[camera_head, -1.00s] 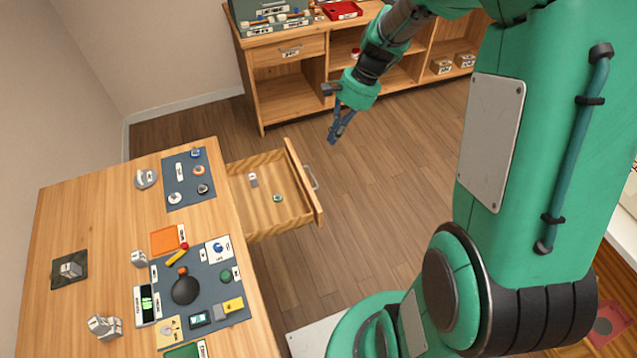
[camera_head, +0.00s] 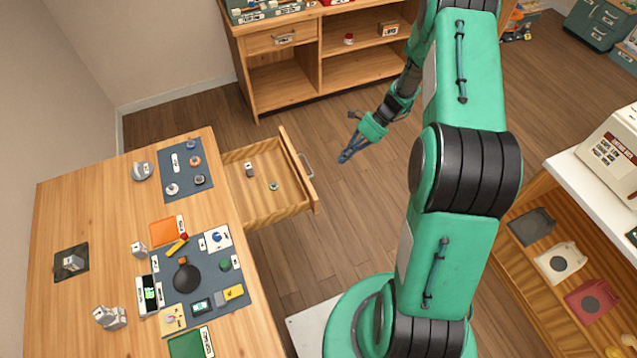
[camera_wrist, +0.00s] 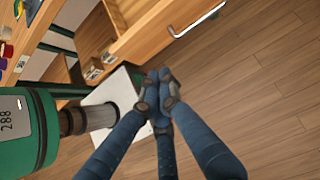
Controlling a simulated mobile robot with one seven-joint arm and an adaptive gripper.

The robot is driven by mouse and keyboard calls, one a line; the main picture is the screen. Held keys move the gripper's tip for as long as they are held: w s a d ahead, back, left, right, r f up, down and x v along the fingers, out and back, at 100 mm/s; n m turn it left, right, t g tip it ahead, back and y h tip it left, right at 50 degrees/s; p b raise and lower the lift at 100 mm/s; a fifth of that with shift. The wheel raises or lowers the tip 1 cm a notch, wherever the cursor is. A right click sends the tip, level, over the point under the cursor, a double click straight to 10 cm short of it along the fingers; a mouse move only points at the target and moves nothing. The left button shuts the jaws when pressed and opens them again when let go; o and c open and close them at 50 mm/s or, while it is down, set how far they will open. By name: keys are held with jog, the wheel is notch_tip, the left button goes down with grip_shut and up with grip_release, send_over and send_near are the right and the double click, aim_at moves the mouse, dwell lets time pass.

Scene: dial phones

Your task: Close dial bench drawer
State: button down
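The dial bench (camera_head: 110,215) is a wooden table at the left in the head view. Its drawer (camera_head: 285,197) is pulled out from the right side, with a metal handle (camera_head: 306,166) on its outer front. Inside lie a small pale block (camera_head: 249,170) and a small green round item (camera_head: 273,186). My gripper (camera_head: 346,157) is in the air to the right of the drawer front, apart from the handle. In the wrist view, its blue fingers (camera_wrist: 160,78) meet at the tips with nothing visible between them. A wooden front with a metal handle (camera_wrist: 195,22) shows beyond them; I cannot tell which it is.
A wooden cabinet (camera_head: 285,82) with open shelves stands at the back. Mats with dial parts, a black round piece (camera_head: 187,278) and an orange tray (camera_head: 166,231) lie on the bench. Shelves with trays stand at the right. Floor (camera_head: 345,215) between bench and arm is clear.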

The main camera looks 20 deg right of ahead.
jog(key=shift+s+d+f+m+y, duration=0.1)
jog(key=shift+d+f+m, duration=0.05)
jog(key=shift+f, duration=0.5)
jog(key=shift+s+d+f+m+y, duration=0.1)
jog(key=shift+f+m, duration=0.1)
jog(key=shift+f, duration=0.4)
jog(key=shift+s+d+f+m+y, duration=0.1)
jog(key=shift+d+f+m, duration=0.05)
jog(key=shift+f, duration=0.5)
jog(key=shift+a, duration=0.1)
jog(key=a+r+b+x, duration=0.2)
jog(key=x, duration=1)
jog(key=shift+w+a+f, duration=0.2)
jog(key=shift+f, duration=0.05)
jog(key=shift+a, duration=0.15)
jog(key=b, duration=0.2)
send_near(247, 216)
jog(key=a, duration=0.2)
jog(key=a+f, duration=0.1)
jog(key=a, duration=0.1)
jog(key=a+f, duration=0.1)
jog(key=a, duration=0.2)
jog(key=shift+s+a+f, duration=0.1)
jog(key=shift+s, duration=0.1)
